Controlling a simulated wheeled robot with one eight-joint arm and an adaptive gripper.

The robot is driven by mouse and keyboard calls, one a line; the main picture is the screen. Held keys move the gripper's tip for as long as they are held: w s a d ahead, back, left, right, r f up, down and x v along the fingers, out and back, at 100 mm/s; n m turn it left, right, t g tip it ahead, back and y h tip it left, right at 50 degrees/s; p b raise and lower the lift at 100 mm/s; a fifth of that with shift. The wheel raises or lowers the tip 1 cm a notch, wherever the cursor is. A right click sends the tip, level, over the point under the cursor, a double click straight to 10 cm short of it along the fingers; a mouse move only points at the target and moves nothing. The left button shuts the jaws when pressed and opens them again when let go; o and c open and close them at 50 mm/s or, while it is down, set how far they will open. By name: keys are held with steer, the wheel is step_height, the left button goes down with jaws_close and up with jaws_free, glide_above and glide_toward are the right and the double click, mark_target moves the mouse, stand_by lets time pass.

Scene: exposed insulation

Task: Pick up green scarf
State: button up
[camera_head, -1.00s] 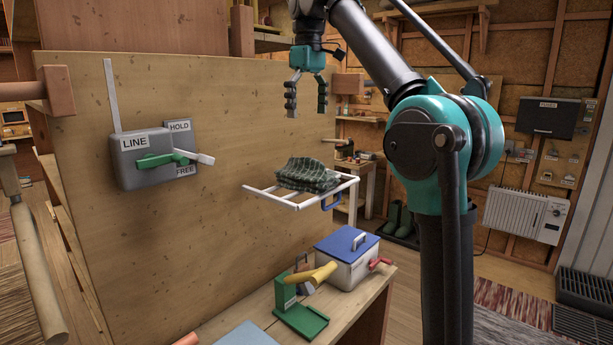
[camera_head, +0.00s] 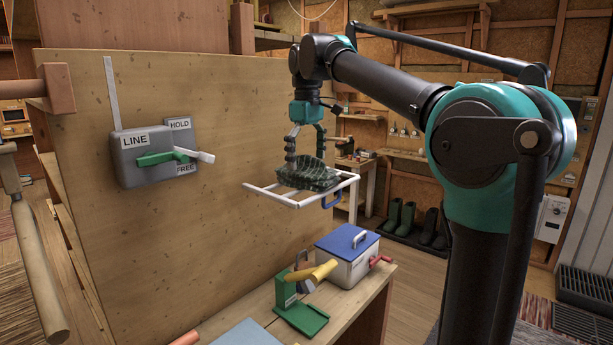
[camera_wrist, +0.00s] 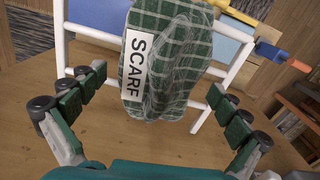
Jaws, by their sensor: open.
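The green checked scarf (camera_head: 306,174) lies bunched on a white rail rack (camera_head: 272,193) that juts from the wooden panel. In the wrist view the scarf (camera_wrist: 172,65) carries a white label reading SCARF and rests across the white bars. My gripper (camera_head: 305,160) points down just above the scarf, with its fingers apart at either side of it. In the wrist view my gripper (camera_wrist: 150,125) is open, its two fingers left and right of the scarf's near end. I cannot tell whether the fingers touch the cloth.
A grey box with LINE, HOLD and FREE labels and a green lever (camera_head: 155,158) is on the panel at left. Below the rack, a bench holds a white box with a blue lid (camera_head: 348,243) and a green stand (camera_head: 300,316). Boots (camera_head: 402,217) stand on the floor behind.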

mark_target(306, 169)
steer(key=shift+f, duration=1.55)
steer(key=shift+a, duration=0.1)
steer(key=c, duration=1)
steer(key=shift+r, duration=0.15)
step_height(306, 169, up, 20)
steer(key=shift+f, duration=0.15)
